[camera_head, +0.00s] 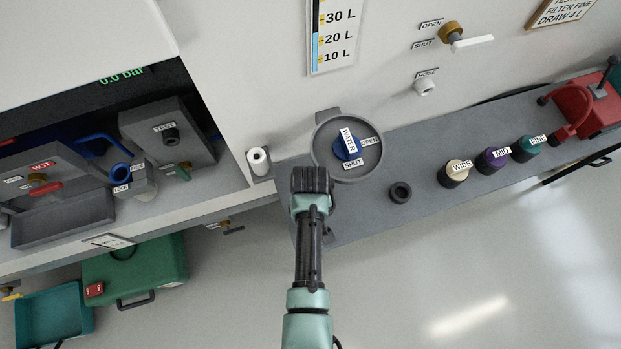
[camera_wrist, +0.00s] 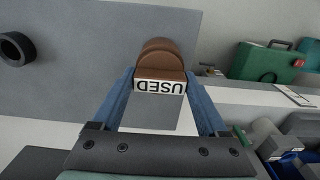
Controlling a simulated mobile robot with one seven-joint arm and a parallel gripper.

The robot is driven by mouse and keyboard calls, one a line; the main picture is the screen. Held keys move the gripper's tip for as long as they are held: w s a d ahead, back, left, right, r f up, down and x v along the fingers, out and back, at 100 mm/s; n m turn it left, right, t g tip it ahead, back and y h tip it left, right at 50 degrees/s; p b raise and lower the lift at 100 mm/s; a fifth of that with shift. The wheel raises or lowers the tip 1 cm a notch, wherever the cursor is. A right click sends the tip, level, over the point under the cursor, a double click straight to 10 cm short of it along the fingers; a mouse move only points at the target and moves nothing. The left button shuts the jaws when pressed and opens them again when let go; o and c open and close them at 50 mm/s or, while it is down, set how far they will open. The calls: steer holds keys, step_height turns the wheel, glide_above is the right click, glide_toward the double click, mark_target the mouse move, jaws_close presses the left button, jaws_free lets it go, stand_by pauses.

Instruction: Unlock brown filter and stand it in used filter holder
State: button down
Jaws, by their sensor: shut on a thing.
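In the wrist view, my gripper (camera_wrist: 161,88) is shut on the brown filter (camera_wrist: 160,58), which sits between the two blue fingers. A white label reading USED, upside down, shows on the filter's near side. In the head view, my gripper (camera_head: 311,180) is over the left part of the grey shelf, just below the round water dial; its fingers and the filter are hidden under the hand. A dark ring-shaped holder (camera_head: 400,192) stands empty on the shelf to the right of my gripper. It also shows in the wrist view at the far left (camera_wrist: 16,48).
The filter housing with a blue ring (camera_head: 121,172) and LOCK and FREE labels is in the left bay. The WIDE (camera_head: 455,172), MID (camera_head: 491,160) and FINE (camera_head: 526,147) filters stand further right on the grey shelf (camera_head: 380,220). The water dial (camera_head: 347,145) is close above my gripper.

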steer(key=shift+f+b, duration=0.35)
steer(key=shift+f, duration=0.25)
jaws_free()
steer(key=shift+r, duration=0.1)
